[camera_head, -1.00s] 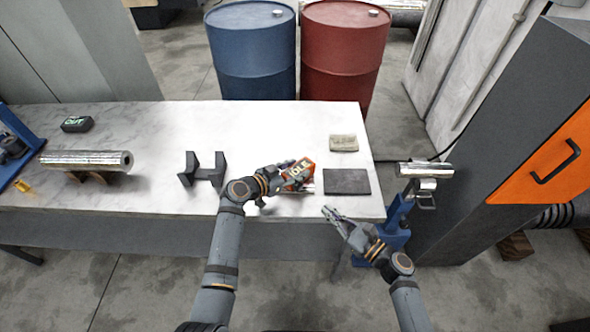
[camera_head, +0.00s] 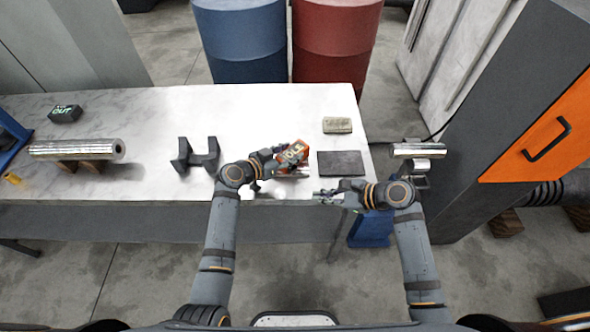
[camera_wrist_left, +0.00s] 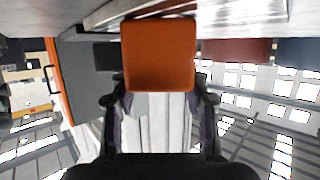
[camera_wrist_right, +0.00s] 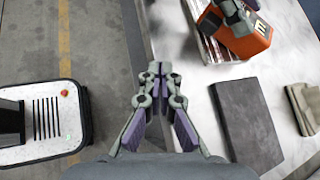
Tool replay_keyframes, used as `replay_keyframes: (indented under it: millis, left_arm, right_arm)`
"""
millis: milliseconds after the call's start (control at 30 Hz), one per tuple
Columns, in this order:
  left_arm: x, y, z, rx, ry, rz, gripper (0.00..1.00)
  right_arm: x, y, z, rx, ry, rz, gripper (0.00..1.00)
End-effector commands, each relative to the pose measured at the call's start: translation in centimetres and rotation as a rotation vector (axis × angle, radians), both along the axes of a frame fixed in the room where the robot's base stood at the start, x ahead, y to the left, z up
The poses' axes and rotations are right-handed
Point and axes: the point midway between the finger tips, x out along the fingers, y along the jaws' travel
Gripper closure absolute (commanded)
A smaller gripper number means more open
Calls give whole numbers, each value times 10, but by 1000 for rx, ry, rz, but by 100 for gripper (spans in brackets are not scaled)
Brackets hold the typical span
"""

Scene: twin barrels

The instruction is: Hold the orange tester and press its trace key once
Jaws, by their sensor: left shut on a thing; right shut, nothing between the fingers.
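The orange tester (camera_head: 294,152) is held by my left gripper (camera_head: 281,158), above the front part of the white table. Lettering shows on its side in the head view. In the left wrist view its plain orange face (camera_wrist_left: 158,52) sits between the fingers. In the right wrist view it is at the top right (camera_wrist_right: 250,40), with part of my left gripper over it. My right gripper (camera_head: 322,193) is shut and empty at the table's front edge, to the right of the tester and nearer to me. Its closed fingertips (camera_wrist_right: 154,75) are apart from the tester. I cannot make out the trace key.
A dark stand (camera_head: 197,155), a metal cylinder (camera_head: 75,149) and a black box (camera_head: 65,114) are to the left. A grey cabinet (camera_head: 480,110) stands off the right end.

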Motion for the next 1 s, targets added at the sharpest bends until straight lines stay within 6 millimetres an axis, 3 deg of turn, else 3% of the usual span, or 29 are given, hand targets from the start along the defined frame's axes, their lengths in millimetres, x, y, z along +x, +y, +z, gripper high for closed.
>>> replay_keyframes:
  millis: [200, 533, 1000]
  left_arm:
    - [0, 0, 0, 1, 1, 0, 94]
    - [0, 0, 0, 0, 0, 0, 94]
    - [0, 0, 0, 0, 0, 0, 94]
  right_arm:
    - [4, -20, -2, -135, 45, -29, 100]
    - [5, -20, -2, -137, 47, -31, 100]
    - [45, 22, -1, -131, 45, -32, 100]
